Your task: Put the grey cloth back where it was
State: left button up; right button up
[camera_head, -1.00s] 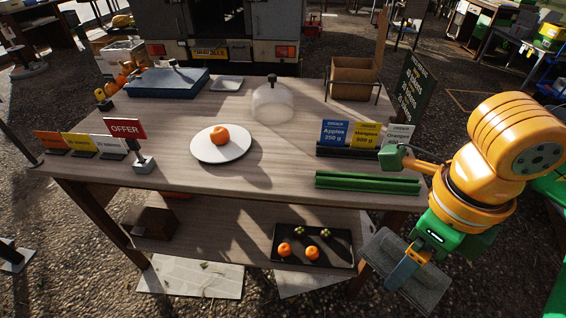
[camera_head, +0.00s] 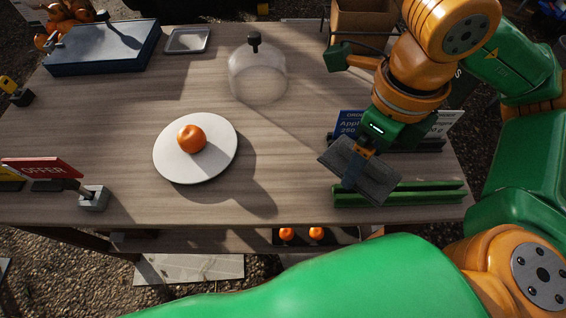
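The grey cloth (camera_head: 377,185) is a flat, dark grey, rectangular piece in the head view. My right gripper (camera_head: 354,172) is shut on it and holds it tilted over the tabletop's right front part. The cloth overlaps the left end of a green rail rack (camera_head: 425,195) in the picture; I cannot tell whether they touch. My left gripper is not in view.
A white plate (camera_head: 170,165) with an orange (camera_head: 191,138) lies left of centre. A glass dome (camera_head: 257,78) stands behind it, and a small grey tray (camera_head: 187,40) lies farther back. Price signs (camera_head: 348,123) stand behind the rack. The table (camera_head: 110,110) has clear room between the plate and rack.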

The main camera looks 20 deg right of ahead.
jog(key=w+a+f+p, duration=0.1)
jog(key=w+a+f, duration=0.1)
jog(key=a, duration=0.3)
send_over(289, 188)
jog(key=f, duration=0.3)
jog(key=d+f, duration=0.1)
jog(key=f, duration=0.1)
jog(key=shift+s+f, duration=0.2)
jog(key=shift+f, duration=0.05)
jog(key=f, duration=0.2)
jog(key=a+f+p, duration=0.1)
jog(key=shift+w+f, duration=0.15)
jog(key=shift+f, duration=0.2)
jog(key=shift+w+f, duration=0.1)
jog(key=shift+f, duration=0.25)
jog(key=o, duration=0.9)
notch_tip(289, 188, up, 12)
jog(key=shift+r, duration=0.1)
